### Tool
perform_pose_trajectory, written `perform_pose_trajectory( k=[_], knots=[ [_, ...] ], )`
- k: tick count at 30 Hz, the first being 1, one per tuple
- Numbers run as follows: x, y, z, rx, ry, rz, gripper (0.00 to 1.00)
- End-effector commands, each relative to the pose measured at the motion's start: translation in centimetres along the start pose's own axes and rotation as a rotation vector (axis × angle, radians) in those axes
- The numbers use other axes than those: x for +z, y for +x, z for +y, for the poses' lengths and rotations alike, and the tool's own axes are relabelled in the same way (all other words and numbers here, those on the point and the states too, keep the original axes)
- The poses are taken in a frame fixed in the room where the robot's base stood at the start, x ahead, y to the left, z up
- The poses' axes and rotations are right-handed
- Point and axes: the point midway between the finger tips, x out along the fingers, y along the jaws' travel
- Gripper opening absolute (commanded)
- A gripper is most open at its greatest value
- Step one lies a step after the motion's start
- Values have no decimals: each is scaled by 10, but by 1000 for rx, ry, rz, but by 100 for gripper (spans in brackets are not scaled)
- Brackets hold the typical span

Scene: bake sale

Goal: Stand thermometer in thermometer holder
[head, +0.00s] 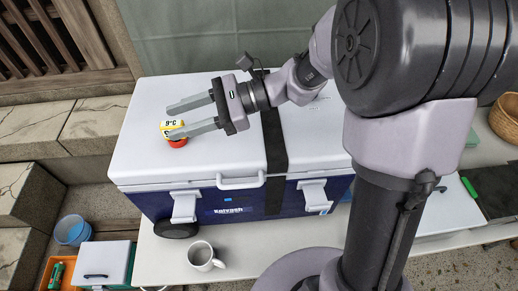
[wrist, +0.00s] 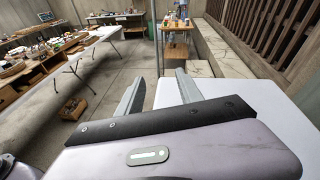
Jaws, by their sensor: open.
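A small yellow and white item marked "9°C" with a red lower part (head: 177,143) is on the white lid of the blue cooler box (head: 150,160). It looks like the thermometer, partly covered by my near finger. My gripper (head: 171,121) is open over the left part of the lid, its fingers pointing left, with the item's label showing between them. I cannot tell whether they touch it. In the wrist view the open fingers (wrist: 160,77) have nothing visible between them, and the item does not show. I cannot make out a thermometer holder with certainty.
A white mug (head: 201,257) stands on the table (head: 255,238) in front of the cooler. A blue bucket (head: 72,230) and an orange crate (head: 60,275) are at lower left. A long table (wrist: 85,50) with goods and a wooden shelf (wrist: 176,50) stand farther off.

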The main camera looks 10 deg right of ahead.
Motion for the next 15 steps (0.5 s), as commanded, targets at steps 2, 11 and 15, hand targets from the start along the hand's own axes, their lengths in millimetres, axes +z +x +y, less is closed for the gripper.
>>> perform_pose_trajectory(
  k=[2, 11, 15],
  knots=[
    [10, -9, 57, 118, -229, 223, 43],
    [-22, -128, 159, 406, -1097, 1088, 43],
    [-21, -150, 159, 433, -1229, 1222, 43]
  ],
)
